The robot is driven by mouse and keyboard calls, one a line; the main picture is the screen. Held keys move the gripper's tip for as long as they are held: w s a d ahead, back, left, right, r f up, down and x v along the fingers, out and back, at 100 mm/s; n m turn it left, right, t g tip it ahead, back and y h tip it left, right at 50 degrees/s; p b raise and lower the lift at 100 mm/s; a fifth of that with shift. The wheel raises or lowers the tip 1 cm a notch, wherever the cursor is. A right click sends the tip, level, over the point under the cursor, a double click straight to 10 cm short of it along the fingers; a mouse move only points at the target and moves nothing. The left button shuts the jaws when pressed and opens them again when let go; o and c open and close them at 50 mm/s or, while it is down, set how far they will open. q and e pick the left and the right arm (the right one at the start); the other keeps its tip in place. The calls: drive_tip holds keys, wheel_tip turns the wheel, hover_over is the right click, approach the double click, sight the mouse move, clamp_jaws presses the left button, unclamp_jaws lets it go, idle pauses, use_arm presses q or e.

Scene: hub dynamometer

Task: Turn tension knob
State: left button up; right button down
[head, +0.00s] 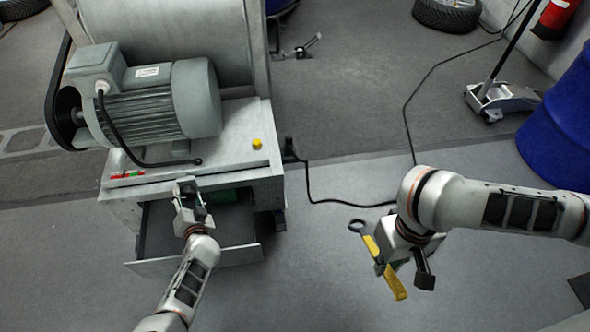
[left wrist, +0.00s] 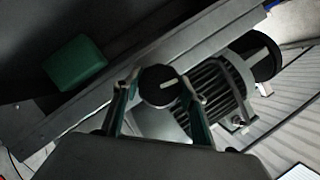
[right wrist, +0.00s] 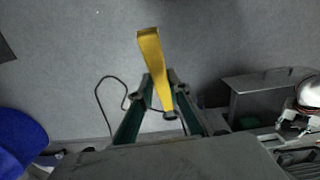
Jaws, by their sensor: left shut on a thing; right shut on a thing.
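The tension knob (left wrist: 155,88) is a round black knob with a white mark, seen between the fingers in the left wrist view. My left gripper (left wrist: 160,90) is shut on it. In the head view my left gripper (head: 188,187) is at the front edge of the machine bench, and I cannot make out the knob there. My right gripper (head: 382,262) is shut on a yellow-handled tool (head: 397,284) with a dark ring end, held over open floor. The yellow handle also shows in the right wrist view (right wrist: 155,60).
A grey motor (head: 150,105) sits on the bench (head: 235,155), with a yellow button (head: 257,144) beside it. Below, an open drawer (head: 240,257) holds a green item (left wrist: 75,65). A black cable (head: 340,202) crosses the floor. A blue barrel (head: 560,125) stands right.

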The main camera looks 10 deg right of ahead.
use_arm(q)
drive_tip(key=shift+s+f+m+y+b, duration=0.1)
drive_tip(key=shift+f+m+y+b, duration=0.15)
drive_tip(key=shift+m, duration=0.35)
use_arm(e)
drive_tip(key=shift+s+f, duration=0.35)
drive_tip(key=shift+f, duration=0.35)
use_arm(q)
drive_tip(key=shift+r+y, duration=0.1)
drive_tip(key=shift+y, duration=0.15)
drive_tip(key=o, duration=1.1)
drive_tip(key=shift+r, duration=0.1)
